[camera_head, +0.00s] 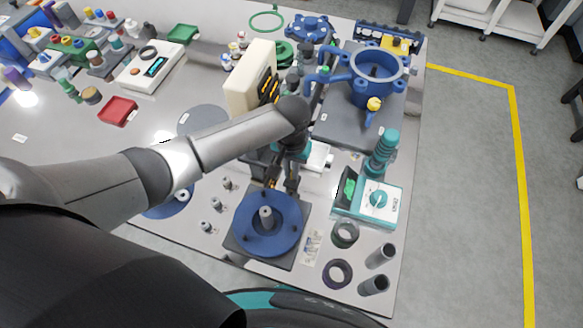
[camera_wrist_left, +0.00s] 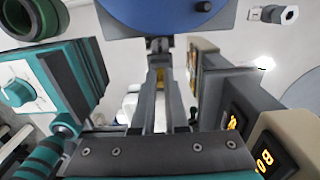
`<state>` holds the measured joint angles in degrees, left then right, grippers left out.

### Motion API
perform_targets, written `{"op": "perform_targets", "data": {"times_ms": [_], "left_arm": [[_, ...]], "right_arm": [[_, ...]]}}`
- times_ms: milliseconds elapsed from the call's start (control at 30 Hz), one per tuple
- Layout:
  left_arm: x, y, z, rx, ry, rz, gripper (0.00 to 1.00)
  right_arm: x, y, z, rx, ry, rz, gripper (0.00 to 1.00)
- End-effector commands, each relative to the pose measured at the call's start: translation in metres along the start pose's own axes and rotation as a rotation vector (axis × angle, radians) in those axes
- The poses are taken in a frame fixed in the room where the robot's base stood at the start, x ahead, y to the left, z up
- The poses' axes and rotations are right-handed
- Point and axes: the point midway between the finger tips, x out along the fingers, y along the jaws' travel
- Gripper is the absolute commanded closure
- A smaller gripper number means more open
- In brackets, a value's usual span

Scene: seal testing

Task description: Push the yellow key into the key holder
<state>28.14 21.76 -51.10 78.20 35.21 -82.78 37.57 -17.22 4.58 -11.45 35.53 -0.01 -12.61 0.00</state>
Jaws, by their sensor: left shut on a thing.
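My left gripper (camera_head: 282,184) points down just behind the blue round flange (camera_head: 268,225), over the middle of the bench. In the left wrist view its two grey fingers (camera_wrist_left: 164,82) are close together. A small yellow bit, which looks like the yellow key (camera_wrist_left: 163,88), shows between them; the fingers hide most of it. I cannot clearly make out the key holder. A dark grey block lies close by the fingertips, but I cannot tell whether it touches the key. My right gripper is not in view.
A beige meter (camera_head: 248,78) with orange displays stands behind my left arm. A teal instrument (camera_head: 368,200) stands to the right. A blue valve body (camera_head: 377,78) with a yellow knob is farther back. Dark rings and cylinders (camera_head: 374,285) stand at the front right.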

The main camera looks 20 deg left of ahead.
Motion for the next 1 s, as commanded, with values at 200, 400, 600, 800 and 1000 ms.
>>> {"op": "perform_targets", "data": {"times_ms": [200, 400, 600, 800, 1000], "left_arm": [[0.0040, -0.0002, -0.0001, -0.001, 0.000, -0.001, 1.00], [0.0074, 0.0000, -0.0004, -0.001, 0.001, 0.000, 1.00], [0.0075, -0.0001, -0.0005, -0.001, 0.001, 0.000, 1.00], [0.0077, -0.0002, -0.0004, -0.001, 0.001, -0.001, 1.00], [0.0082, -0.0003, -0.0004, -0.001, 0.001, -0.001, 1.00]], "right_arm": [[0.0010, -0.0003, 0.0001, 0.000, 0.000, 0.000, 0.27], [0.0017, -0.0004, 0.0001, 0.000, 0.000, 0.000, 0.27], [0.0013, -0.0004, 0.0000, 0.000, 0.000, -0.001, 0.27], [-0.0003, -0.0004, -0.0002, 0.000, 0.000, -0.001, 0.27], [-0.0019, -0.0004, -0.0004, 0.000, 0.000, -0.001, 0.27]]}}
